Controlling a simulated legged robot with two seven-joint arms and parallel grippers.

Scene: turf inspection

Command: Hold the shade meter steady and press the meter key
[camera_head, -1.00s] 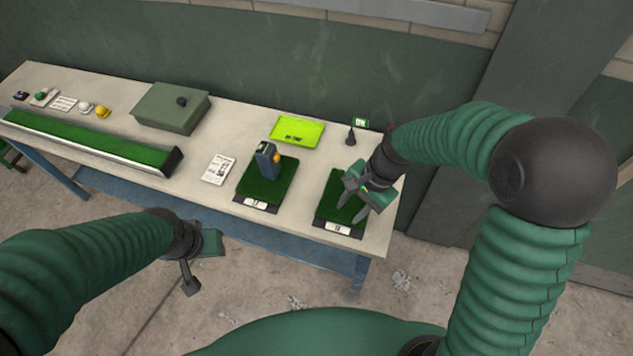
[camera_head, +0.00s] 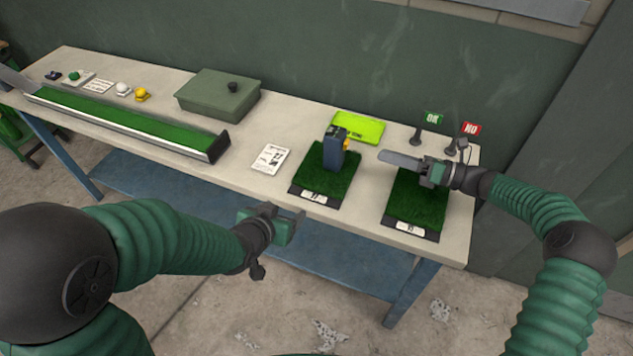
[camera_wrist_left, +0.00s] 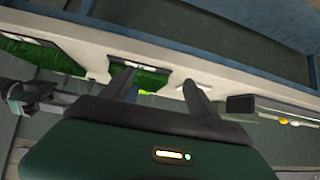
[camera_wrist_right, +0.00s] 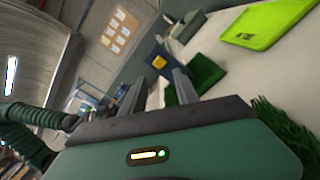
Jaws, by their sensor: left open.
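The shade meter (camera_head: 335,150) is a dark blue upright block with a yellow key (camera_head: 346,145) on its right side. It stands on the left turf tile (camera_head: 312,183); it also shows in the right wrist view (camera_wrist_right: 152,66). My left gripper (camera_head: 296,213) is open and empty in front of the table edge, left of and nearer than the meter. Its spread fingers show in the left wrist view (camera_wrist_left: 157,80). My right gripper (camera_head: 385,157) is open and empty above the right turf tile (camera_head: 405,212), its fingers pointing left towards the meter, apart from it.
A lime-green tray (camera_head: 358,127) lies behind the meter. OK (camera_head: 432,118) and NO (camera_head: 470,129) signs stand at the back right. A white card (camera_head: 271,158), green box (camera_head: 222,97) and long turf channel (camera_head: 120,122) occupy the left.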

